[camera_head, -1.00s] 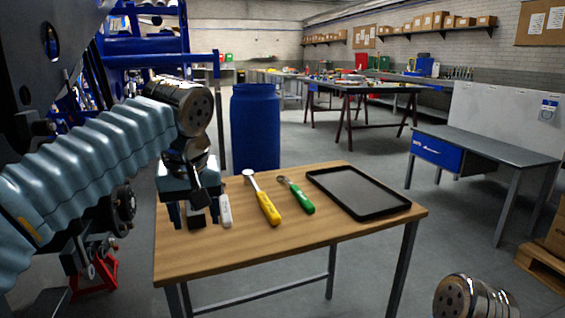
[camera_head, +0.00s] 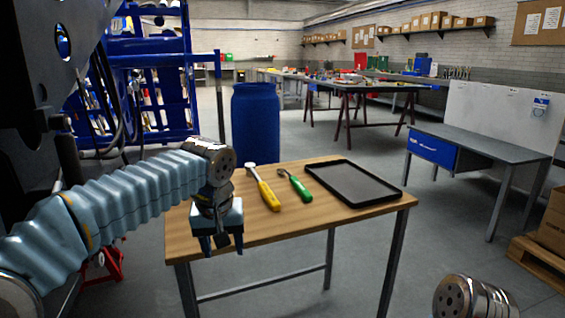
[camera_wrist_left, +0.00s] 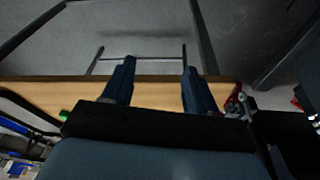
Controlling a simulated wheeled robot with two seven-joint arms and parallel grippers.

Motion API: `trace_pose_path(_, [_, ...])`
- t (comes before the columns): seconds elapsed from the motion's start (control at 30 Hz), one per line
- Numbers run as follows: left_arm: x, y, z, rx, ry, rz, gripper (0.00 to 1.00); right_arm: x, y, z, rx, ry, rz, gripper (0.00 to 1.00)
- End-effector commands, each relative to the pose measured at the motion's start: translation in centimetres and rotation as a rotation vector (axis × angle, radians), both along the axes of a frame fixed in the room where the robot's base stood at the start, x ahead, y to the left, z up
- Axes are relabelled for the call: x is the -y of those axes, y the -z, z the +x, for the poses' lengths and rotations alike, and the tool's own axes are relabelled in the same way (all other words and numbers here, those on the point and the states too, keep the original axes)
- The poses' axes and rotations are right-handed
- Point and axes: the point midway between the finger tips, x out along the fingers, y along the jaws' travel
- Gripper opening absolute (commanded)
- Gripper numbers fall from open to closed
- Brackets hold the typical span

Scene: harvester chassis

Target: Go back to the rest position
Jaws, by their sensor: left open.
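My left gripper (camera_head: 222,244) is in front of the wooden table's near left edge in the head view, pointing down. In the left wrist view its two fingers (camera_wrist_left: 158,88) are spread apart with nothing between them. The wooden table (camera_head: 262,226) holds a yellow-handled tool (camera_head: 267,194), a green-handled tool (camera_head: 299,188) and a black tray (camera_head: 352,184). The white-handled tool is hidden behind my left arm and gripper. Of my right arm, only a metallic joint shows at the bottom right of the head view; its gripper is out of frame.
A blue barrel (camera_head: 256,124) stands behind the table. A grey workbench (camera_head: 482,149) with a blue drawer is at the right, near a wooden pallet (camera_head: 538,256). A red stand (camera_head: 104,266) is at the left. Grey floor lies open between the table and the workbench.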

Motion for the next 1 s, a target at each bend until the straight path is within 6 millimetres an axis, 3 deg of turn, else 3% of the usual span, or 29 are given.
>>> trace_pose_path(0.17, [1.5,7.8,1.4,-0.050,0.080,-0.041,0.58,0.0,0.0,0.0,0.000,0.000,0.000,0.43])
trace_pose_path(0.27, [2.4,13.8,1.7,-0.085,0.130,-0.086,0.58,0.0,0.0,0.0,0.000,0.000,0.000,0.43])
trace_pose_path(0.33, [3.1,19.2,1.1,-0.115,0.163,-0.133,0.58,0.0,0.0,0.0,0.000,0.000,0.000,0.43])
trace_pose_path(0.47, [3.9,30.3,-2.1,-0.165,0.196,-0.243,0.58,0.0,0.0,0.0,0.000,0.000,0.000,0.43])
trace_pose_path(0.5, [4.0,33.5,-3.7,-0.175,0.193,-0.277,0.58,0.0,0.0,0.0,0.000,0.000,0.000,0.43])
trace_pose_path(0.6, [3.7,40.3,-8.7,-0.193,0.161,-0.346,0.58,0.0,0.0,0.0,0.000,0.000,0.000,0.43])
trace_pose_path(0.7, [3.1,44.9,-13.9,-0.199,0.114,-0.383,0.58,0.0,0.0,0.0,0.000,0.000,0.000,0.43])
trace_pose_path(0.8, [2.3,47.4,-18.2,-0.199,0.071,-0.387,0.58,0.0,0.0,0.0,0.000,0.000,0.000,0.43])
trace_pose_path(0.9, [1.7,48.5,-20.8,-0.195,0.046,-0.379,0.58,0.0,0.0,0.0,0.000,0.000,0.000,0.43])
trace_pose_path(1.0, [1.5,48.8,-21.9,-0.191,0.035,-0.373,0.58,0.0,0.0,0.0,0.000,0.000,0.000,0.43])
